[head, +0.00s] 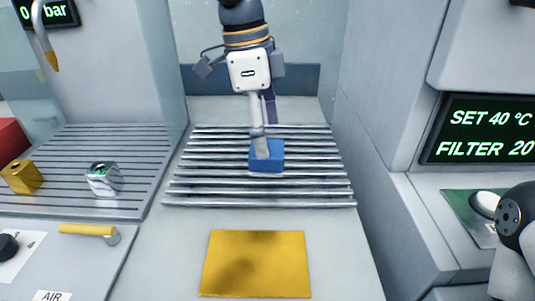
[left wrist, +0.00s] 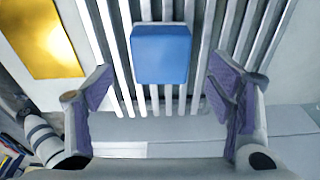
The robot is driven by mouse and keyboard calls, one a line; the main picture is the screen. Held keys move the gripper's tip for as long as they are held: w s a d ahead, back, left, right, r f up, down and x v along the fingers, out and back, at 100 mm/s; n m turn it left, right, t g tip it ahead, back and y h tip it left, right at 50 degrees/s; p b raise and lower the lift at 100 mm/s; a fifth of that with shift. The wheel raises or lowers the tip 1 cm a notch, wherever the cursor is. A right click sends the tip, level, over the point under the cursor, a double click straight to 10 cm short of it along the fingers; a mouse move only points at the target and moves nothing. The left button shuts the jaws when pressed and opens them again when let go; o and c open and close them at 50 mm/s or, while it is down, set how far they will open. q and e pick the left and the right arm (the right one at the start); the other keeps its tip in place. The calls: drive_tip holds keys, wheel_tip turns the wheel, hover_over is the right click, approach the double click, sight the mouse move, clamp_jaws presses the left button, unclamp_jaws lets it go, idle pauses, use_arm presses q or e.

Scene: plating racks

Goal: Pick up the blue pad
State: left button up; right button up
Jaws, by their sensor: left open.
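The blue pad (head: 268,163) is a small block lying on the silver bars of the middle rack (head: 200,178). In the left wrist view the blue pad (left wrist: 161,53) shows whole, ahead of the space between my fingers, with no finger seen touching it. My left gripper (head: 264,135) hangs over the rack at the pad, and one finger covers part of the pad in the head view. In the left wrist view the two purple-padded fingers of my left gripper (left wrist: 161,86) are wide apart with nothing between them.
A yellow plate (head: 257,265) lies in front of the rack. To the left, a second rack (head: 130,150) bears a brass block (head: 22,177) and a shiny metal piece (head: 103,178). A yellow-handled lever (head: 88,231) is nearer. A display cabinet (head: 400,120) stands at the right.

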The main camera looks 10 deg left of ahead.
use_arm(q)
drive_tip(key=f, duration=0.5)
drive_tip(key=shift+w+d, duration=0.1)
drive_tip(key=shift+d, duration=0.2)
drive_tip(key=c, duration=1.3)
